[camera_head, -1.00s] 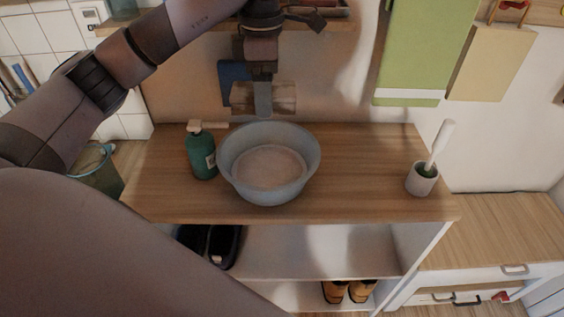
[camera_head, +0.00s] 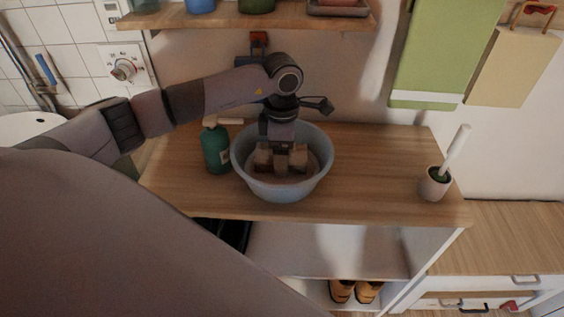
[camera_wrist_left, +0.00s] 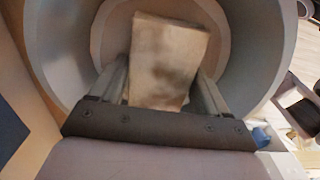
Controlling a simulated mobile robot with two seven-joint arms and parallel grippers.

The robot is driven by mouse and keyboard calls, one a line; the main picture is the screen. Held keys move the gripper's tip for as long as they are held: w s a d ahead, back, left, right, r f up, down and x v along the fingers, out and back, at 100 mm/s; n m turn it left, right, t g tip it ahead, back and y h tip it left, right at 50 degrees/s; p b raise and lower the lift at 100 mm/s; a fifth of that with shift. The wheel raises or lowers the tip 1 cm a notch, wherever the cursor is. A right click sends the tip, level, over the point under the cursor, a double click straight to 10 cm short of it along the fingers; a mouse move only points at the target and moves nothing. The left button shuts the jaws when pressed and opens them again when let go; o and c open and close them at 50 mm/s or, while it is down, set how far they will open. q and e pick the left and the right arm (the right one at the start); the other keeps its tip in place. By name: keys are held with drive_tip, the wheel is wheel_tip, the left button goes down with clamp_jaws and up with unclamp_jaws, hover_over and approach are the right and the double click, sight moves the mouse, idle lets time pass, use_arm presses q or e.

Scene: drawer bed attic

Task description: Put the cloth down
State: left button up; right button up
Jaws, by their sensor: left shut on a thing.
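My left gripper (camera_head: 281,160) points down inside the light blue-grey basin (camera_head: 322,170) on the wooden top of the shelf unit. In the left wrist view the gripper (camera_wrist_left: 165,90) is shut on a beige, stained cloth (camera_wrist_left: 168,55), which looks stiff and flat between the two fingers. The basin (camera_wrist_left: 265,60) surrounds the cloth in that view. In the head view the cloth is small and partly hidden by the gripper; I cannot tell if it touches the basin floor. My right gripper is not in view.
A green pump bottle (camera_head: 215,150) stands close left of the basin. A brush in a white cup (camera_head: 436,183) stands at the right end of the wooden top (camera_head: 375,165). Green and yellow towels hang on the wall. A shelf (camera_head: 250,20) with pots is above. The top right of the basin is clear.

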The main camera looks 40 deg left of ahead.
use_arm(q)
wheel_tip(320, 180, down, 4)
drive_tip(key=shift+r, duration=0.25)
drive_tip(key=shift+f, duration=0.25)
drive_tip(key=o, duration=1)
drive_tip(key=shift+r, duration=0.1)
drive_tip(key=shift+r, duration=0.25)
wheel_tip(320, 180, up, 12)
drive_tip(key=shift+f+b, duration=0.1)
drive_tip(key=shift+b, duration=0.45)
